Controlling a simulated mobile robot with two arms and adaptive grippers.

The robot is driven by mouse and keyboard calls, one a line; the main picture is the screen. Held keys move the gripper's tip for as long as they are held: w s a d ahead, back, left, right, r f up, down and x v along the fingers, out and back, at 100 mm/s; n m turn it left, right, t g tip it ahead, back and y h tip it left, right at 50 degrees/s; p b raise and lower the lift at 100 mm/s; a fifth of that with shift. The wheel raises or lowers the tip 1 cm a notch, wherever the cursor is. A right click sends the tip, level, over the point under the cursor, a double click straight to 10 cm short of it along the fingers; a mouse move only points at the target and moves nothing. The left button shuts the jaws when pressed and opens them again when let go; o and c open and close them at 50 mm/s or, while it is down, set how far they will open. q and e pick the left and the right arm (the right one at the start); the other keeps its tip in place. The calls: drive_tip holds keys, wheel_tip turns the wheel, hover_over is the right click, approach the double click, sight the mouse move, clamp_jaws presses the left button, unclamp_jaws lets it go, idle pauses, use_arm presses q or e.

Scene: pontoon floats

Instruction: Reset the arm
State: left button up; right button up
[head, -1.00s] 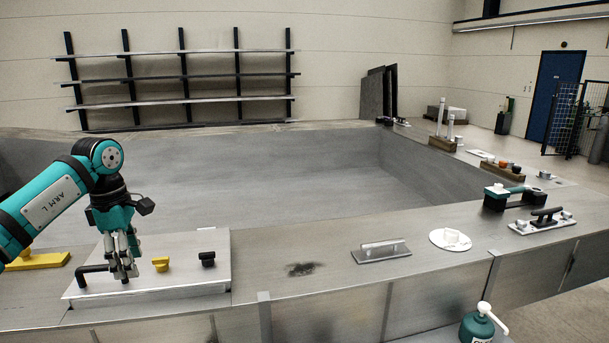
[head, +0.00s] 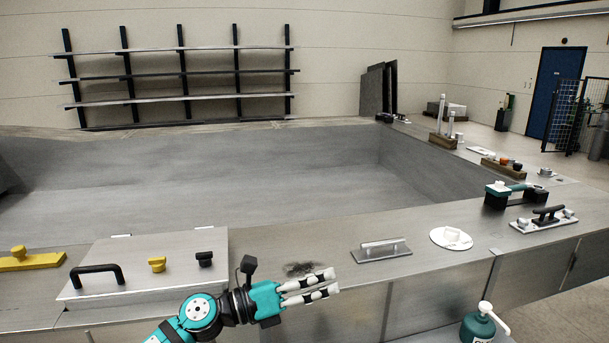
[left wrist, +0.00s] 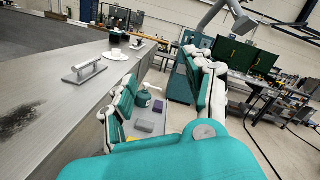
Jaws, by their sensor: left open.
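My left gripper (head: 322,287) is open and empty, low in the middle of the head view, pointing right. It is in front of the near metal ledge, right of the hatch. In the left wrist view its fingers (left wrist: 160,85) are spread apart with nothing between them. A grey hatch panel (head: 135,275) with a black bar handle (head: 97,272), a yellow knob (head: 156,264) and a black knob (head: 204,259) lies on the ledge. The gripper is clear of these. My right gripper does not show.
A metal plate with a handle (head: 381,251) and a white round fitting (head: 451,238) sit on the ledge to the right. A green pump bottle (head: 480,325) stands at the lower right. A yellow fitting (head: 30,260) lies at far left. The recessed basin is empty.

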use_arm(q)
drive_tip(key=s+a+f+n+t+y, duration=0.3)
drive_tip(key=a+f+n+t+y, duration=0.4)
drive_tip(key=n, duration=0.9)
drive_tip(key=s+a+f+n+t+y, duration=0.2)
drive_tip(key=a+f+n+y, duration=0.6)
drive_tip(key=n, duration=0.8)
drive_tip(key=s+a+f+n+g+y, duration=0.1)
drive_tip(key=s+a+f+n+g, duration=0.25)
drive_tip(key=s, duration=0.55)
drive_tip(key=s+a+f+n+g+y, duration=0.1)
drive_tip(key=s+a+f+n+g, duration=0.25)
drive_tip(key=s, duration=0.55)
drive_tip(key=s+a+f+n+g+y, duration=0.1)
drive_tip(key=s+f+n+g, duration=0.2)
drive_tip(key=s+f+g, duration=0.45)
drive_tip(key=s+f+b, duration=0.2)
drive_tip(key=s+f, duration=0.1)
drive_tip(key=f, duration=2.2)
drive_tip(key=s+a+f+b, duration=0.1)
drive_tip(key=s+a+f, duration=0.2)
drive_tip(key=s+f, duration=1.4)
wheel_tip(320, 180, down, 3)
drive_tip(key=shift+r+m+b, duration=0.2)
drive_tip(key=shift+m+b, duration=0.1)
drive_tip(key=shift+m, duration=0.1)
